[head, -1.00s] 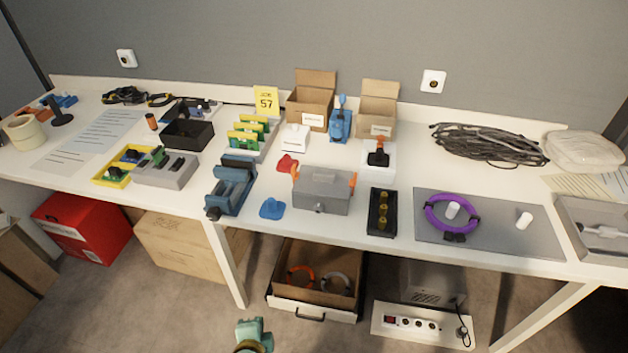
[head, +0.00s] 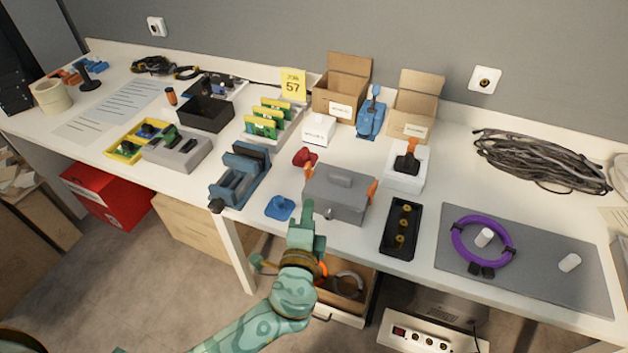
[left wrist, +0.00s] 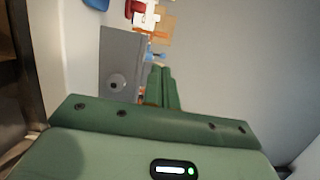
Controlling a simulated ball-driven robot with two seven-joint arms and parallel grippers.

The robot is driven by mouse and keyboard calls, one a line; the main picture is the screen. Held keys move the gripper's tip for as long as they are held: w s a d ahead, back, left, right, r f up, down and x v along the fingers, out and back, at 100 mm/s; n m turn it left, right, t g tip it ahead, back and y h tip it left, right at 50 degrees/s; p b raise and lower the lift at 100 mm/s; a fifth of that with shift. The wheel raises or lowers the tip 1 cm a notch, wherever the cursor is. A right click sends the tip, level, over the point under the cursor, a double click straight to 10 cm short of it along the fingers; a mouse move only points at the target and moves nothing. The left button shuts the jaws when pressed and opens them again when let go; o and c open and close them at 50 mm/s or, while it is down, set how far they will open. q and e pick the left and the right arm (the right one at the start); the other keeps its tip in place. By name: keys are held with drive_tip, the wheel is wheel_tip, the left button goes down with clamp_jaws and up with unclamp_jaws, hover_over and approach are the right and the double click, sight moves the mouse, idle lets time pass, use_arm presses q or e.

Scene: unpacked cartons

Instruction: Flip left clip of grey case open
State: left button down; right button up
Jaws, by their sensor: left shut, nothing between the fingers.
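The grey case (head: 338,196) stands closed near the table's front edge, with a handle on its lid. Its orange left clip (head: 308,172) is at the left end and its orange right clip (head: 372,190) at the right end. I cannot tell how the left clip is latched. My green left gripper (head: 307,212) is shut and empty, in front of the case's left front corner in the head view. In the left wrist view the gripper's fingers (left wrist: 161,88) show beside the grey case (left wrist: 118,58), whose round front latch is visible. My right gripper is not in view.
A blue piece (head: 280,207) and a blue vise-like fixture (head: 240,177) lie left of the case. A red piece (head: 305,157) is behind its left end. A black tray (head: 400,228) stands close on its right. An open drawer (head: 345,290) is below the table.

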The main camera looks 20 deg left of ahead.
sight(305, 170)
use_arm(q)
drive_tip(key=b+x, duration=0.1)
drive_tip(key=x, duration=0.9)
drive_tip(key=shift+a+r+n, duration=0.15)
drive_tip(key=shift+a+n, duration=0.2)
drive_tip(key=shift+n, duration=0.45)
drive_tip(key=shift+a+r+n+g, duration=0.1)
drive_tip(key=shift+a+n+g, duration=0.2)
drive_tip(key=shift+n, duration=0.1)
drive_tip(key=shift+a+r+n+g+h+p, duration=0.15)
drive_tip(key=shift+a+n+g+h+p, duration=0.3)
drive_tip(key=shift+n, duration=0.65)
drive_tip(key=a+n+p, duration=0.1)
drive_tip(key=n, duration=0.1)
drive_tip(key=shift+a+n, duration=0.4)
drive_tip(key=shift+f, duration=0.2)
drive_tip(key=shift+a, duration=0.1)
